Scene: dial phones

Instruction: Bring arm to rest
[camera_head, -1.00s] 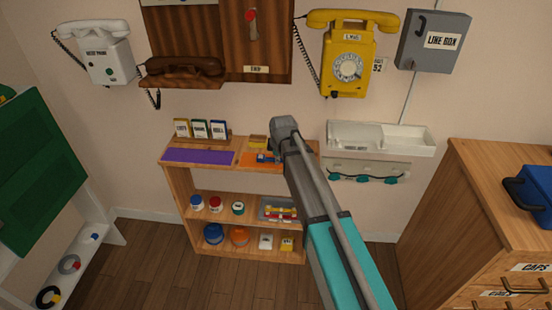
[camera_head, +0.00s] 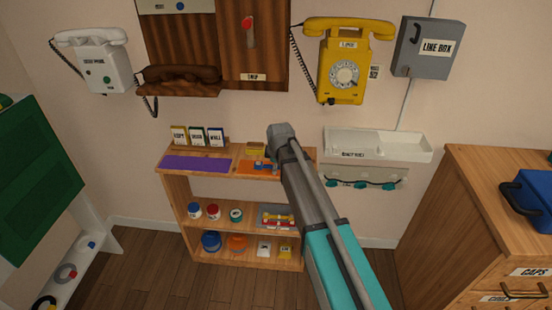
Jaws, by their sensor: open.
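My arm (camera_head: 322,215) reaches up from the bottom right, with teal and grey links and a rounded grey joint at its upper end, in front of the wooden shelf (camera_head: 176,200). No gripper fingers show; that end of the arm is hidden or out of the picture. Nothing can be seen held.
On the wall are a white phone (camera_head: 93,62), a brown wooden phone (camera_head: 180,78), a yellow dial phone (camera_head: 346,72), a grey line box (camera_head: 426,50) and a white tray (camera_head: 376,142). A wooden cabinet (camera_head: 450,215) stands right, a green board (camera_head: 35,170) left.

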